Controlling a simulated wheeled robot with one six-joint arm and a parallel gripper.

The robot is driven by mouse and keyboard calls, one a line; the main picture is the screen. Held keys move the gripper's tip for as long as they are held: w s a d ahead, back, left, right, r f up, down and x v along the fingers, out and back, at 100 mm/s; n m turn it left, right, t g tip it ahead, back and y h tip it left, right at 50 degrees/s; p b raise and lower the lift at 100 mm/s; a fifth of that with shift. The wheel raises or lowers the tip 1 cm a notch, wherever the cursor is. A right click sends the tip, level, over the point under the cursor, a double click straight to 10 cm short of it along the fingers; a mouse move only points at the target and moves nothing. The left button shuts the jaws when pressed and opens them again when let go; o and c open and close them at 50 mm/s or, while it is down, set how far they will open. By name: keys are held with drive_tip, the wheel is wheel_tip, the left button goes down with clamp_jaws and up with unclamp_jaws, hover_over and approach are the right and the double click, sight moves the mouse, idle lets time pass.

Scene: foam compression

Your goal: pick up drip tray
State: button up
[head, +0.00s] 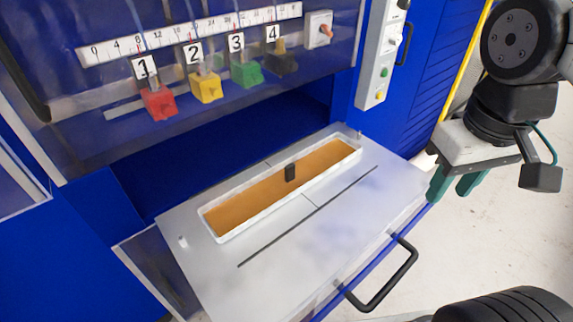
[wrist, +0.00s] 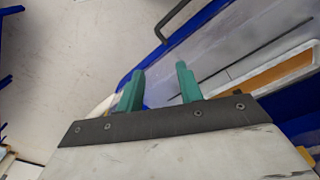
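The drip tray (head: 250,197) is a long, narrow tray with a white rim and an orange-brown inside. It lies on the grey metal top of the pulled-out drawer in the head view. Part of the tray also shows at the right edge of the wrist view (wrist: 272,76). My gripper (head: 449,194) has two teal fingers and hangs right of the drawer's front corner, apart from the tray. In the wrist view its fingers (wrist: 160,79) are spread with nothing between them.
The drawer (head: 330,222) has a black handle (head: 386,287) at its front. Behind it is the blue machine with a scale (head: 190,35) and red (head: 158,104), yellow (head: 206,89), green (head: 246,73) and dark numbered blocks. A control panel (head: 380,55) stands right. The floor at right is clear.

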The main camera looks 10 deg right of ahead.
drive_tip(key=w+a+f+n+g+h, duration=0.1)
drive_tip(key=w+a+n+h, duration=0.2)
drive_tip(key=w+n, duration=0.35)
drive_tip(key=n+t+h, duration=0.7)
drive_tip(key=n, duration=1)
approach(288, 166)
drive_tip(key=x, duration=0.4)
drive_tip(key=shift+d, duration=0.5)
drive_tip(key=shift+w+d+f, duration=0.1)
drive_tip(key=shift+f, duration=0.15)
drive_tip(key=x, duration=0.7)
drive_tip(key=shift+w, duration=0.2)
clamp_jaws()
